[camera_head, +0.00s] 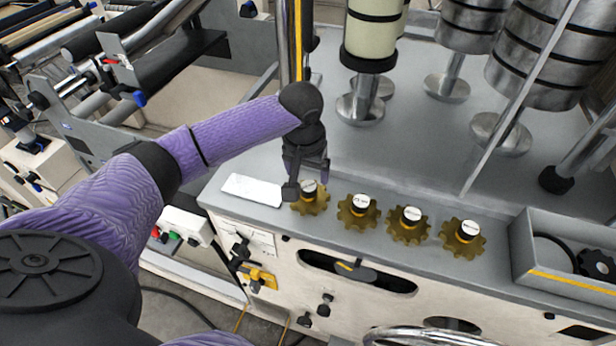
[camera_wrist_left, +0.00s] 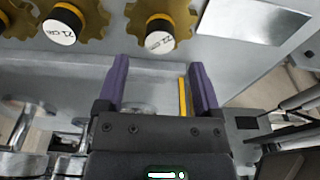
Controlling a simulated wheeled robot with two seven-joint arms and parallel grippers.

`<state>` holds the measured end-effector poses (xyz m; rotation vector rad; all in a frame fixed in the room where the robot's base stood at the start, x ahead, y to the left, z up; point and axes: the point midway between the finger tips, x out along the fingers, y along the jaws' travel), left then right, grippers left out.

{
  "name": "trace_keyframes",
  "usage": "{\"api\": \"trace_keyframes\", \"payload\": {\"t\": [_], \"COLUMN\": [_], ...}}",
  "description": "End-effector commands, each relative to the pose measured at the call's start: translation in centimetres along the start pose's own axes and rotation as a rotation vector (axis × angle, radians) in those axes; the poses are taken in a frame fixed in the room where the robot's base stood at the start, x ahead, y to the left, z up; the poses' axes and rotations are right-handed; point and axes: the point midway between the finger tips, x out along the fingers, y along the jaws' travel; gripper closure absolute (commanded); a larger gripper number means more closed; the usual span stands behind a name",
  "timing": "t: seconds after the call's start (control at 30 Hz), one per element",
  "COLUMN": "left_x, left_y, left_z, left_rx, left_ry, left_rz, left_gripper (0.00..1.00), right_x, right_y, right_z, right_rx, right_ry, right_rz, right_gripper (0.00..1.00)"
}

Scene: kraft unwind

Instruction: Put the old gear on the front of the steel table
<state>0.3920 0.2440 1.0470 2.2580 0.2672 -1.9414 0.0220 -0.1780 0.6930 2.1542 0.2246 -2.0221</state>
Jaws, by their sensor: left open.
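Several brass toothed gears with black hubs and white labelled caps stand in a row along the front of the grey steel table (camera_head: 400,145). The leftmost gear (camera_head: 316,206) is by my left gripper, and the others are the second gear (camera_head: 350,217), third gear (camera_head: 400,233) and rightmost gear (camera_head: 455,243). I cannot tell which is the old one. My left gripper (camera_head: 305,183) is open and empty, partly covering the leftmost gear. In the left wrist view, that gear (camera_wrist_left: 183,17) lies beyond the gap between the purple fingertips (camera_wrist_left: 160,75), apart from them.
A blank pale plate (camera_head: 252,190) lies left of the gears. A grey tray (camera_head: 567,280) with black parts stands at the right end. Metal rolls and posts rise behind, and a yellow-striped post (camera_head: 297,45) stands behind my left gripper. Bare tabletop lies behind the gears.

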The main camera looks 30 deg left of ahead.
Motion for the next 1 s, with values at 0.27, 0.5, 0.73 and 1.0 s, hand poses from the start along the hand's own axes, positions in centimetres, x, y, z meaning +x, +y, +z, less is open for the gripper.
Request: {"api": "trace_keyframes", "payload": {"t": [0.27,0.5,0.73,1.0], "left_x": [-6.7,-7.5,-7.5,-7.5], "left_y": [0.0,0.0,0.0,0.0], "left_z": [-0.1,0.0,0.0,0.0], "left_rx": [0.0,0.0,0.0,0.0], "left_ry": [0.002,-0.001,-0.001,-0.001], "left_rz": [0.001,0.0,0.001,0.001], "left_gripper": [0.16,0.16,0.16,0.16], "right_x": [-2.0,-2.0,-2.0,-2.0], "right_y": [0.2,0.2,0.2,0.2], "right_z": [-0.2,-0.2,-0.2,-0.2], "right_rx": [0.0,0.0,0.0,0.0], "right_ry": [0.004,0.003,0.003,0.002], "right_rz": [0.002,0.003,0.003,0.003], "right_gripper": [0.45,0.45,0.45,0.45]}}
